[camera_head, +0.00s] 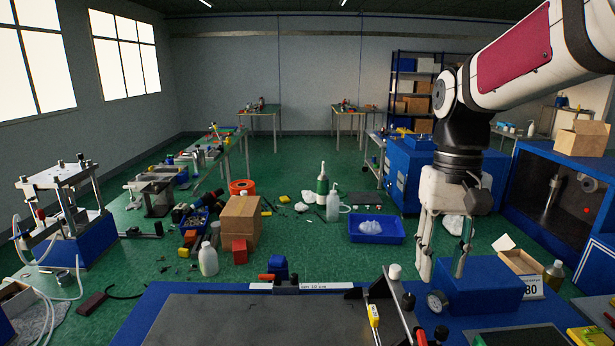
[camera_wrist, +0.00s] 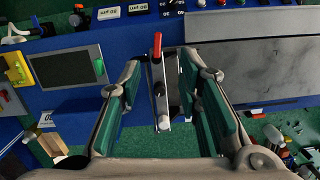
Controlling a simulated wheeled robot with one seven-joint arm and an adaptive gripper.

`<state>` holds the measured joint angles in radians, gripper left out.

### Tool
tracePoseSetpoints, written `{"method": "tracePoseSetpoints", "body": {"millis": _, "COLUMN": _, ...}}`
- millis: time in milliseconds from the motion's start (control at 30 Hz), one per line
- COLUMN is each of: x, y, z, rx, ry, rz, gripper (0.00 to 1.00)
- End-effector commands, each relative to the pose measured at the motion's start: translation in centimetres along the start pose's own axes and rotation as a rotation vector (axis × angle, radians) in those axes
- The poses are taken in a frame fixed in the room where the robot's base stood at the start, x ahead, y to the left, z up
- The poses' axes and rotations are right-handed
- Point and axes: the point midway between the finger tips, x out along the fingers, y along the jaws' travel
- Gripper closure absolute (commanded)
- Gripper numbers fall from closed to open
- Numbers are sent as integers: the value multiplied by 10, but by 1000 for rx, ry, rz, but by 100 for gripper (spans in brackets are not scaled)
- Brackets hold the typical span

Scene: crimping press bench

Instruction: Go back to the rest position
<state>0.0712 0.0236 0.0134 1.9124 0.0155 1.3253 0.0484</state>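My gripper (camera_head: 443,276) hangs at the right of the head view, fingers pointing down over the blue bench. Its two fingers are apart with nothing held between them. In the wrist view the green-padded fingers (camera_wrist: 160,75) are spread wide. A metal lever (camera_wrist: 160,92) with a red grip (camera_wrist: 157,46) shows in the gap between them; I cannot tell how far below it lies. In the head view the lever's white knob (camera_head: 394,271) stands left of my gripper, apart from it.
A dark plate (camera_head: 250,318) covers the bench's front left. A round gauge (camera_head: 436,302) and a blue block (camera_head: 480,288) are close to my fingers. A blue tray (camera_head: 377,237) lies beyond the bench. The blue machine (camera_head: 570,190) bounds the right. Air above the plate is clear.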

Motion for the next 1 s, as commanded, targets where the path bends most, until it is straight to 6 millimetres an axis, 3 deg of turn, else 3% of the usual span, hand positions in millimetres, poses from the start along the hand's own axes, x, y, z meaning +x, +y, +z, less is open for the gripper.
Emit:
{"method": "tracePoseSetpoints", "body": {"millis": 233, "x": -13, "y": -3, "z": 55, "rx": -41, "ry": 226, "rz": -1, "gripper": 68}}
{"method": "tracePoseSetpoints", "body": {"millis": 500, "x": -5, "y": -3, "z": 106, "rx": -85, "ry": 458, "rz": -6, "gripper": 68}}
{"method": "tracePoseSetpoints", "body": {"millis": 733, "x": 6, "y": -2, "z": 129, "rx": -108, "ry": 585, "rz": -11, "gripper": 68}}
{"method": "tracePoseSetpoints", "body": {"millis": 1000, "x": 9, "y": -2, "z": 133, "rx": -114, "ry": 612, "rz": -12, "gripper": 68}}
